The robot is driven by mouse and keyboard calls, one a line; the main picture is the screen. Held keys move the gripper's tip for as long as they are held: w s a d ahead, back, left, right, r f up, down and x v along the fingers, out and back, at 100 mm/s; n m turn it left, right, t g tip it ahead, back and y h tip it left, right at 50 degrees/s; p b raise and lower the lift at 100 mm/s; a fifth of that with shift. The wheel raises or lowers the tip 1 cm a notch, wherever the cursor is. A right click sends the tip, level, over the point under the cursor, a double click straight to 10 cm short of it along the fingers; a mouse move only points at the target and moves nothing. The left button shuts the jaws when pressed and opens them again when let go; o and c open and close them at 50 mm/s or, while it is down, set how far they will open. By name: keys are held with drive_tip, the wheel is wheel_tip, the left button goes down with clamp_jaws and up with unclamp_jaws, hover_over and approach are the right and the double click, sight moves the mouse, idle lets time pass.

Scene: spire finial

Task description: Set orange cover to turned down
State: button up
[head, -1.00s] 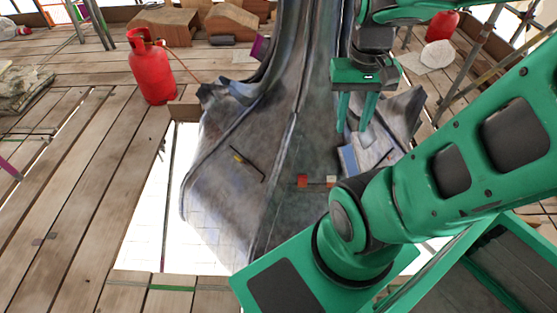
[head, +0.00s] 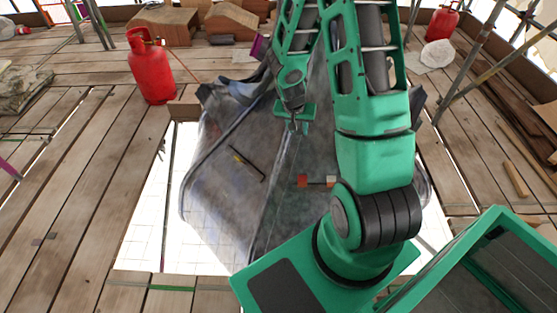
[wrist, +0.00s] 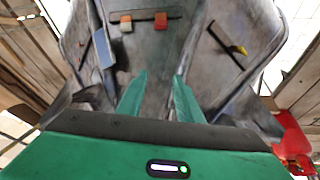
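The orange cover (head: 302,181) is a small red-orange block at the left end of a dark bar on the grey spire surface. It also shows near the top middle of the wrist view (wrist: 161,20). A small pale block (head: 331,181) sits at the bar's other end and shows some orange-brown in the wrist view (wrist: 126,23). My gripper (head: 298,128) is above and beyond the cover in the head view, apart from it. In the wrist view its two green fingers (wrist: 159,76) are spread with nothing between them. I cannot tell the cover's exact tilt.
A blue-grey panel (wrist: 103,48) is beside the bar. A red gas cylinder (head: 152,68) stands on the plank deck (head: 75,130). White openings flank the spire.

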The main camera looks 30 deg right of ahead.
drive_tip(key=m+t+y, duration=0.1)
approach(281, 157)
drive_tip(key=x, duration=1.1)
drive_tip(key=shift+f, duration=0.1)
